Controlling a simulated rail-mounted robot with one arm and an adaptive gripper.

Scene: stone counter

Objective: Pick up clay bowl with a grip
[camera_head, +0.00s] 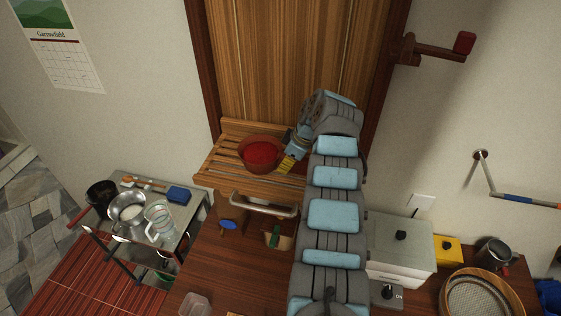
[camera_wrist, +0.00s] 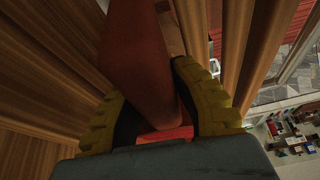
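The clay bowl (camera_head: 274,142) is reddish brown with a bright red inside. It sits on a slatted wooden rack in front of the wooden door panel. My gripper (camera_head: 287,163) reaches down at the bowl's right side, its yellow fingers close to the rim. In the wrist view, the bowl's clay wall (camera_wrist: 138,60) runs down between the two yellow fingers of my gripper (camera_wrist: 152,95). The right finger overlaps the wall's edge, and the left fingertip is partly hidden behind the wall. Whether both pads press on it is unclear.
The slatted rack (camera_head: 228,168) has a raised back edge behind the bowl. A metal side table (camera_head: 185,222) with pots and a glass jug (camera_head: 160,221) stands at left. A white box (camera_head: 398,250) and a round wooden-rimmed tray (camera_head: 512,290) are at right.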

